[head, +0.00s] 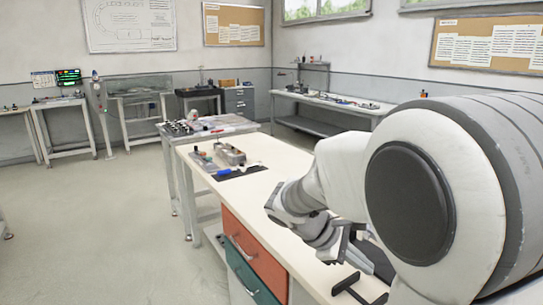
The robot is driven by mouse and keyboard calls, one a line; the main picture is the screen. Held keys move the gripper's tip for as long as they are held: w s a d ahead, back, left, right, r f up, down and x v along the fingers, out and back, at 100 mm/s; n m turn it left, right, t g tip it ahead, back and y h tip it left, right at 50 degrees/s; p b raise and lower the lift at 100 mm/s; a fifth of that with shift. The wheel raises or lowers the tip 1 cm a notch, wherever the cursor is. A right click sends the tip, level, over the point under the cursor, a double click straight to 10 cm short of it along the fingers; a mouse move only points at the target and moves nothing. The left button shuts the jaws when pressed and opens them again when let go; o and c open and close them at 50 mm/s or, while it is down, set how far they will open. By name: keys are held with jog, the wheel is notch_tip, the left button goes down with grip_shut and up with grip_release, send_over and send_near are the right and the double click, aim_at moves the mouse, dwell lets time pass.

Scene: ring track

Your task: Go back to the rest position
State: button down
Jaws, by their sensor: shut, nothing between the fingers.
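My gripper (335,252) is in the lower right of the head view, at the end of my bent white arm, low above the near part of the white-topped workbench (262,184). It is shut and I see nothing held in it. Its fingertips are small and partly hidden by my arm. My large white arm link covers much of the right side of the view.
Dark items (348,286) lie on the bench near my gripper. Grey trays (230,155) and a blue item (224,172) sit at its far end. Orange (254,252) and green (250,283) drawer fronts face left. The floor (90,220) on the left is clear.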

jog(key=s+a+r+m+t+y, duration=0.25)
jog(key=s+m+y, duration=0.3)
jog(key=s, duration=0.35)
jog(key=s+a+r+m+t+y, duration=0.2)
jog(key=s+r+m+y, duration=0.15)
jog(key=s+m, duration=0.4)
notch_tip(320, 180, up, 14)
jog(key=s+n+p, duration=0.1)
jog(key=p, duration=1.3)
jog(key=shift+s+f, duration=0.2)
jog(key=shift+s, duration=0.15)
jog(key=shift+w+a, duration=0.1)
jog(key=shift+a, duration=0.1)
